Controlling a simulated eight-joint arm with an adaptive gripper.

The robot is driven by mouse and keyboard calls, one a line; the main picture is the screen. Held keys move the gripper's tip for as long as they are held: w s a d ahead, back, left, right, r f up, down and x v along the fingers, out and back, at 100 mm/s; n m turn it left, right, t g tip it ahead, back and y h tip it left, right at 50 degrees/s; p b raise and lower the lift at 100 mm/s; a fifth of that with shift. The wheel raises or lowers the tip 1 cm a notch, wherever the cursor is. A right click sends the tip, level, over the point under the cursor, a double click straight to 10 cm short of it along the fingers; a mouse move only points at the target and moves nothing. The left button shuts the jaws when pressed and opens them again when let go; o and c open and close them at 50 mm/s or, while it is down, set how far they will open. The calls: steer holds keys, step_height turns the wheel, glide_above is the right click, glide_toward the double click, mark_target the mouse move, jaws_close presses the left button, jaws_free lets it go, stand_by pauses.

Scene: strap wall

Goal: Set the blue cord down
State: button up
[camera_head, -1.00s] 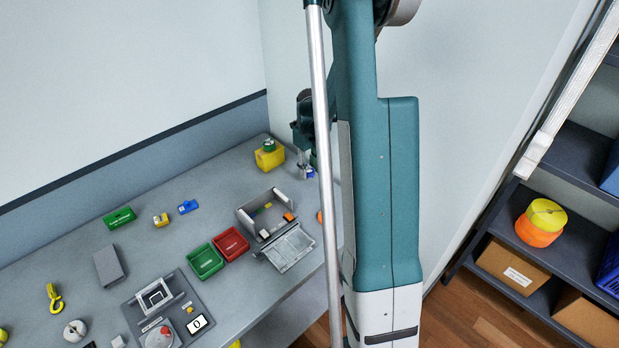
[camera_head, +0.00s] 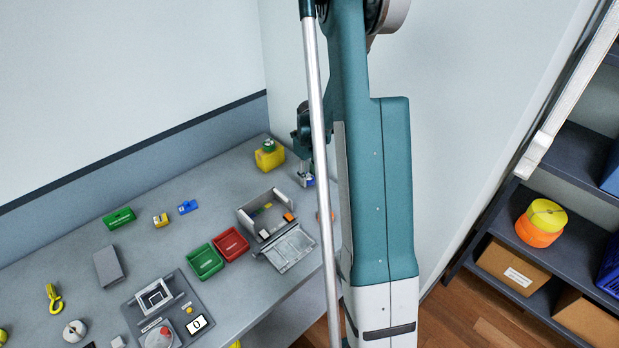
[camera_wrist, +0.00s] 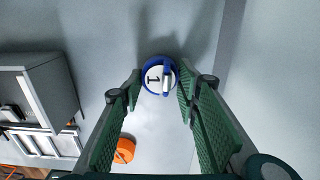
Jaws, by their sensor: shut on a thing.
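The blue cord (camera_wrist: 161,65) shows in the wrist view as a round blue item with a white top marked "1". It lies between the tips of my gripper (camera_wrist: 160,82), whose green ribbed fingers are shut on it. In the head view my gripper (camera_head: 306,172) is over the right end of the grey table, with a bit of the blue cord (camera_head: 309,183) at its tips. Whether the cord touches the table cannot be told.
An orange round thing (camera_wrist: 124,150) lies close by on the table. A grey open box (camera_head: 262,222) stands to the left, and a yellow block (camera_head: 269,158) stands behind. The wall is near on the right. Red (camera_head: 231,244) and green (camera_head: 205,262) trays lie farther left.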

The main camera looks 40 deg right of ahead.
mark_target(309, 178)
steer(key=shift+f, duration=0.2)
steer(key=o, duration=0.9)
steer(key=shift+r, duration=0.1)
steer(key=shift+r, duration=0.1)
steer(key=shift+r+p, duration=0.3)
steer(key=shift+r, duration=5.75)
